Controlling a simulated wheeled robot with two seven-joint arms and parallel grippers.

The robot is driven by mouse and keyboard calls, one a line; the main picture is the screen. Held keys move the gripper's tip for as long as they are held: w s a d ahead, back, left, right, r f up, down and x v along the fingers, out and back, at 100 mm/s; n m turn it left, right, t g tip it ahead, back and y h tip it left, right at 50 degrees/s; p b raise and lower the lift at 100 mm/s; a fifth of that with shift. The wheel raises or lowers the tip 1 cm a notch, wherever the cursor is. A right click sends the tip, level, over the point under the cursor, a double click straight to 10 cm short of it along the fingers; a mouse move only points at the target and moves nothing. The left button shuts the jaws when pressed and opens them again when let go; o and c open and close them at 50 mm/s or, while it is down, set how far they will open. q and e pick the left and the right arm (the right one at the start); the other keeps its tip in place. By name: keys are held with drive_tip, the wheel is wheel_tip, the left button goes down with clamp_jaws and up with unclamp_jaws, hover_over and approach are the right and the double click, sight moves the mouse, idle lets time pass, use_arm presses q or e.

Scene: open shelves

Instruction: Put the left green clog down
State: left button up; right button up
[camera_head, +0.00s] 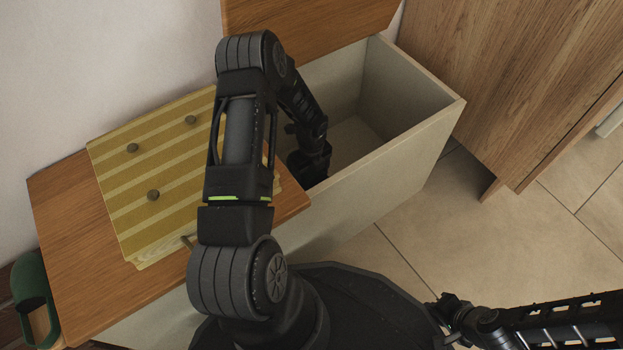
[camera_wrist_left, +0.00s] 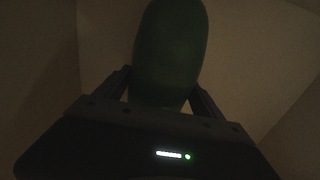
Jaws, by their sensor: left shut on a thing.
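A dark green clog (camera_wrist_left: 172,50) is between the fingers of my left gripper (camera_wrist_left: 160,92), shut on it in the left wrist view. My left arm reaches down into the open bench compartment (camera_head: 408,146), with the wrist (camera_head: 310,160) inside near its left end. The head view hides the fingertips and the held clog. Whether the clog touches the compartment floor cannot be told. A second green clog-like thing (camera_head: 33,285) shows at the far left, beside the bench's end. My right gripper (camera_head: 449,310) is small at the lower right; its jaws are unclear.
A yellow striped cushion (camera_head: 125,177) with dark buttons lies on the wooden bench top (camera_head: 65,215). A raised wooden lid (camera_head: 310,25) stands behind the compartment. A wooden cabinet (camera_head: 520,70) stands at the right. The tiled floor (camera_head: 400,235) in front is clear.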

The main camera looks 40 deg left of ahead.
use_arm(q)
drive_tip(key=shift+f, duration=0.6)
use_arm(e)
drive_tip(key=shift+w+f, duration=0.1)
drive_tip(key=shift+f, duration=0.15)
use_arm(q)
drive_tip(key=o, duration=1.7)
drive_tip(key=shift+f, duration=0.1)
wheel_tip(320, 180, up, 12)
drive_tip(key=p, duration=0.5)
use_arm(e)
drive_tip(key=r, duration=0.2)
drive_tip(key=s+r, duration=0.1)
drive_tip(key=r, duration=0.1)
drive_tip(key=shift+a+r, duration=0.1)
drive_tip(key=shift+r, duration=0.2)
